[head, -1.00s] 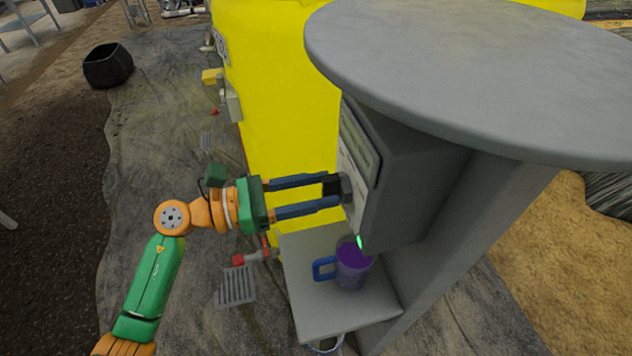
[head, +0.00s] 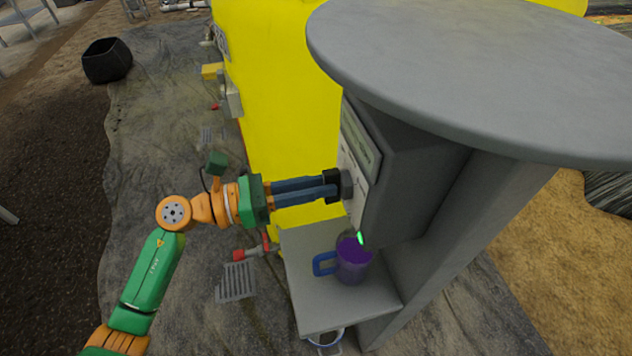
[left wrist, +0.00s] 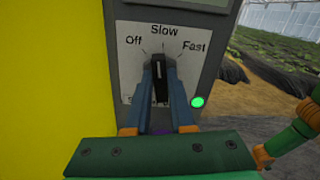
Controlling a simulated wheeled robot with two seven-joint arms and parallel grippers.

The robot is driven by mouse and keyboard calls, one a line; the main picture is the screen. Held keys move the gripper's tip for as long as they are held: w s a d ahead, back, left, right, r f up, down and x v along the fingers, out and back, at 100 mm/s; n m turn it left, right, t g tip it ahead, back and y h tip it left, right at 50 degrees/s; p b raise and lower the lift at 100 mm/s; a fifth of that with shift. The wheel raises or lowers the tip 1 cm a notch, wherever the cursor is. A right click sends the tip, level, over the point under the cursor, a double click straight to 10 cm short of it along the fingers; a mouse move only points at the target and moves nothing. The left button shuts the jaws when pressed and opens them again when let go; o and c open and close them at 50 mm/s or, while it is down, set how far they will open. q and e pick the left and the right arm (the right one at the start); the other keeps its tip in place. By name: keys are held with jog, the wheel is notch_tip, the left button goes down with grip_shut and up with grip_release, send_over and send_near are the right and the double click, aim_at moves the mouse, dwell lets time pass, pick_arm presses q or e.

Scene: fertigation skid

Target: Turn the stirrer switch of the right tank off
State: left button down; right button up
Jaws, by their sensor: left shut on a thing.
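The stirrer switch is a black knob (head: 332,178) on the grey control box (head: 410,185) under the round grey top. In the left wrist view the knob (left wrist: 160,80) stands upright, its pointer up towards "Slow", with "Off" to the left and "Fast" to the right. A green lamp (left wrist: 197,102) glows right of and below the knob. My left gripper (head: 330,187) is shut on the knob, one finger on each side; it also shows in the left wrist view (left wrist: 161,92). My right gripper is not in view.
A purple cup with a blue handle (head: 353,262) stands on a grey shelf (head: 310,310) below the box. The big yellow tank (head: 280,90) is behind my left gripper. A floor grate (head: 237,282) and red-ended pipe fitting (head: 242,254) are low down.

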pick_arm(q)
jog(key=shift+w+n+p, duration=0.2)
jog(key=shift+n+p, duration=1.05)
jog(key=shift+n, duration=2.15)
jog(key=c, duration=0.8)
grip_release()
jog(key=shift+f, duration=0.1)
jog(key=shift+o, duration=0.2)
